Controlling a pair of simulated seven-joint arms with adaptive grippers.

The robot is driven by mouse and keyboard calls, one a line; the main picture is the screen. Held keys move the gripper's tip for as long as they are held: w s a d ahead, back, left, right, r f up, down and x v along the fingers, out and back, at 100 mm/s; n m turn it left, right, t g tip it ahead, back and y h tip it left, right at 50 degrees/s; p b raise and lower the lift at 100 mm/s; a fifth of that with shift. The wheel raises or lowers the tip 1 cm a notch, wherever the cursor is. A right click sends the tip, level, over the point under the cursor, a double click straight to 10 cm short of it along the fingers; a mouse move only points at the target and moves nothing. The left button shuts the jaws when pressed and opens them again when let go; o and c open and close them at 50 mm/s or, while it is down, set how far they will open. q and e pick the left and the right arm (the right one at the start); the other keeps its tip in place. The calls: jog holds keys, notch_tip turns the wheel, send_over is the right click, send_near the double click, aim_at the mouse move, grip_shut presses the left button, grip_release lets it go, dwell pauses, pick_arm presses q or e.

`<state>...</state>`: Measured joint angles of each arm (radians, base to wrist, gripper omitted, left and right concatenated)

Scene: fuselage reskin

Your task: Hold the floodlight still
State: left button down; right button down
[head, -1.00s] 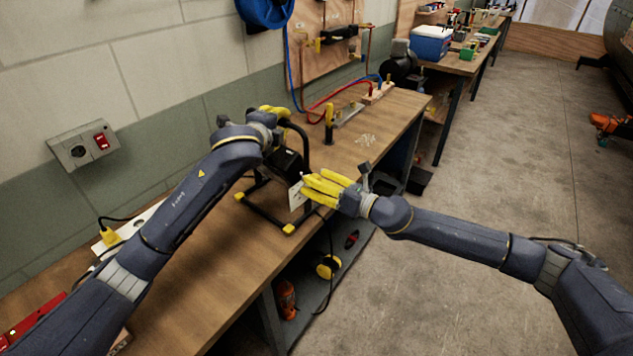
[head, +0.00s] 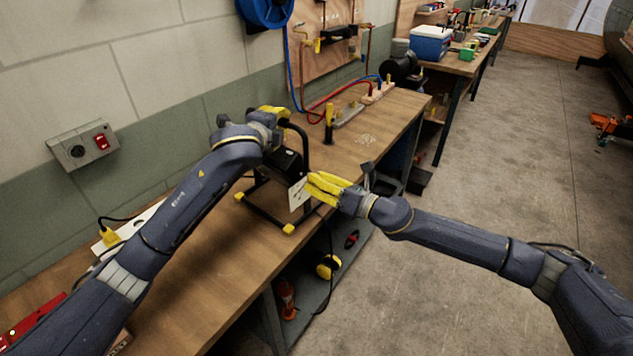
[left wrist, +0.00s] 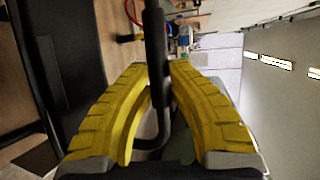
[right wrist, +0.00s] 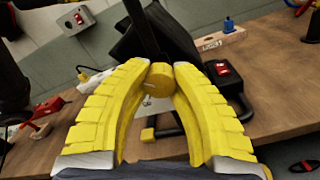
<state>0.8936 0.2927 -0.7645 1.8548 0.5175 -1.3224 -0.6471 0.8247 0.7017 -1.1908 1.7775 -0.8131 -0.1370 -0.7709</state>
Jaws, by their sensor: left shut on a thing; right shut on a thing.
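The black floodlight (head: 287,166) stands on the wooden bench on a tubular frame with yellow feet. A white card (head: 298,193) shows at its front. My left gripper (head: 274,112) is shut on the floodlight's top bar; in the left wrist view the black bar (left wrist: 154,45) runs between the yellow fingers. My right gripper (head: 312,186) is at the floodlight's near right side. In the right wrist view its fingertips are shut on a round yellow knob (right wrist: 159,80), with the dark lamp housing (right wrist: 135,45) behind. The lamp face is hidden in the head view.
A wall box with a red switch (head: 83,145) is at left. A dark cable hangs off the bench's front edge. A yellow-and-black upright tool (head: 329,122) and a wooden block with pegs (head: 378,93) stand farther along the bench.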

pick_arm(q)
jog(key=shift+f, duration=0.2)
pick_arm(e)
jog(key=m, duration=0.5)
jog(key=shift+m, duration=0.3)
jog(key=shift+s+a+m+t, duration=0.1)
jog(key=shift+m+t, duration=0.2)
jog(key=shift+m, duration=2.1)
jog(key=c, duration=1)
grip_release()
jog(key=v, duration=1.2)
jog(key=shift+f, duration=0.15)
